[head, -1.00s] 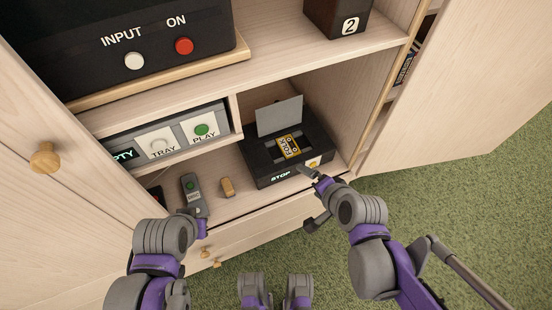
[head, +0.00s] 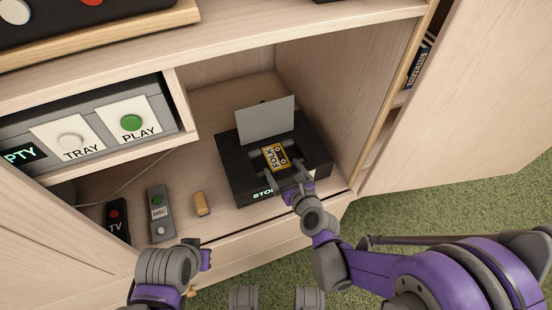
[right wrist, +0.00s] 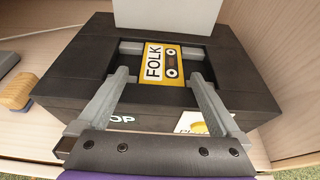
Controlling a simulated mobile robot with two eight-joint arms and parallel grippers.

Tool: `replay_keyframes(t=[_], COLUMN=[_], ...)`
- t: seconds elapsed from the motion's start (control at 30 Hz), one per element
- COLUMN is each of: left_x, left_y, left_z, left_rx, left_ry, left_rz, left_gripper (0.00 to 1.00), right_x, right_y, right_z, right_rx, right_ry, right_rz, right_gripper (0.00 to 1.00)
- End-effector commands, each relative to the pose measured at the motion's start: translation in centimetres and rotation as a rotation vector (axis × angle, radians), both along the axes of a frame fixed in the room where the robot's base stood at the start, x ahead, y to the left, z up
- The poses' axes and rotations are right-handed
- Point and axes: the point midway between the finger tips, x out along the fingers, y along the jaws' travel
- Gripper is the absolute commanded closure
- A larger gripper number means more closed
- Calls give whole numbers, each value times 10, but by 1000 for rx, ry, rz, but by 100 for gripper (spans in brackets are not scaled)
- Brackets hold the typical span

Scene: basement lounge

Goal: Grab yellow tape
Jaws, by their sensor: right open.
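The yellow tape (head: 275,157), labelled FOLK, lies in the open top of a black tape player (head: 231,177) on the cabinet's lower shelf. It also shows in the right wrist view (right wrist: 163,64). The player's grey lid (head: 266,120) stands up behind the tape. My right gripper (head: 279,175) is open at the front of the player, and in the right wrist view (right wrist: 162,82) its two fingers point toward the tape, one on each side of its near end.
The cabinet's side wall (head: 345,90) stands close on the right.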

Motion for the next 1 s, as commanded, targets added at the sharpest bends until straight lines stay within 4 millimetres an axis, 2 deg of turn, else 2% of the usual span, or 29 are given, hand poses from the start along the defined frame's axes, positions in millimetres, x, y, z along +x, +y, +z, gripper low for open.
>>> replay_keyframes(t=[0.17, 0.5, 0.7, 0.77, 1.0], left_x=[0, 2, 2, 2, 2], left_y=[0, 0, 0, 0, 0], left_z=[-3, -15, -14, -14, -14], left_rx=[0, 0, 0, 0, 0], left_ry=[1, 4, 4, 4, 3], left_rz=[0, 0, 0, 0, 0], left_gripper=[100, 100, 100, 100, 100], right_x=[9, 49, 51, 50, 50], right_y=[3, 17, 17, 17, 17], right_z=[-3, -17, -17, -17, -17], right_rx=[0, -1, -2, -2, -2], right_ry=[0, -1, -1, -1, -1], right_rz=[0, 2, 1, 1, 1], right_gripper=[0, 0, 0, 7, 50])
